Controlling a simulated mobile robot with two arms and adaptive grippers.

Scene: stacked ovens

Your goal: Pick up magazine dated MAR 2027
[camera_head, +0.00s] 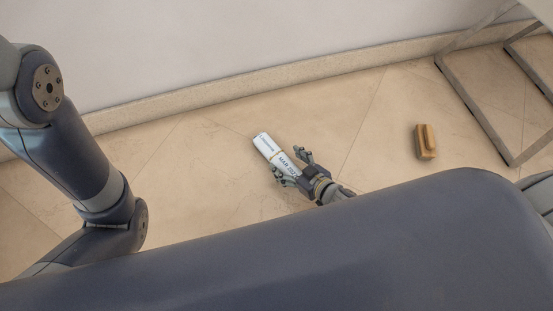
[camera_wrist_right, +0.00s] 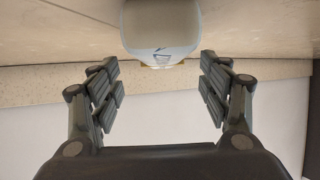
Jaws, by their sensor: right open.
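The magazine (camera_head: 268,146) is a white roll with a tan band and the dark print "MAR 202" followed by a partly hidden character. It lies on the tiled floor in the head view. My right gripper (camera_head: 291,165) is at the roll's lower right end, with its fingers spread on either side of it. In the right wrist view the gripper (camera_wrist_right: 160,95) is wide open and empty. The roll's pale rounded end (camera_wrist_right: 160,30) shows beyond and between the fingertips there. I cannot tell whether a finger touches it. My left gripper is not in view.
A brown block-like object (camera_head: 425,142) lies on the floor to the right. A metal frame (camera_head: 478,105) stands at the far right. A wall with a stone baseboard (camera_head: 270,80) runs behind. The floor between the magazine and the baseboard is clear.

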